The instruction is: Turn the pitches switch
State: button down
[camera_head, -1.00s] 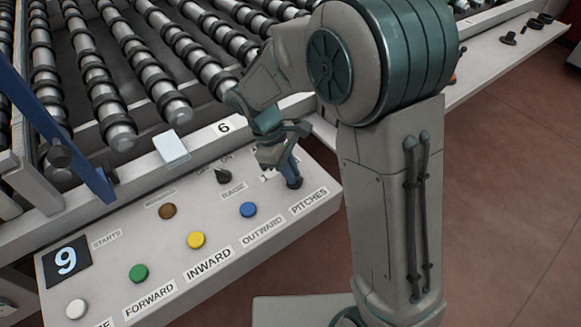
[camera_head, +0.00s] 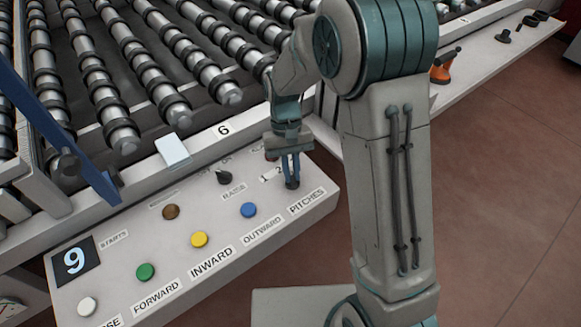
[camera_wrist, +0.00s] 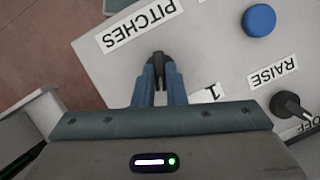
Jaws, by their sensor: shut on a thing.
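The pitches switch (camera_head: 292,184) is a small dark knob at the right end of the light control panel (camera_head: 225,250), by the PITCHES label (camera_head: 307,200). My gripper (camera_head: 291,178) is over it, pointing down, its blue fingers shut on the knob. In the wrist view the black knob (camera_wrist: 158,58) shows between the fingertips (camera_wrist: 160,72), with the PITCHES label just beyond. A "1" mark shows beside the fingers; part of the scale and most of the knob are hidden by my fingers.
Near my gripper are the dark RAISE switch (camera_head: 224,177) and a blue button (camera_head: 249,210). Yellow (camera_head: 199,240), green (camera_head: 145,271), brown (camera_head: 171,212) and white (camera_head: 87,307) buttons line the panel. Rollers (camera_head: 165,90) lie behind. Red-brown floor is open at right.

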jog(key=shift+d+m+y+p, duration=0.15)
jog(key=shift+m+y, duration=0.3)
jog(key=shift+m, duration=0.7)
jog(key=shift+m+y+p, duration=0.15)
jog(key=shift+m+y, duration=0.3)
jog(key=shift+m, duration=0.7)
jog(key=c, duration=1.5)
grip_release()
jog(key=v, duration=1.4)
jog(key=shift+d, duration=0.1)
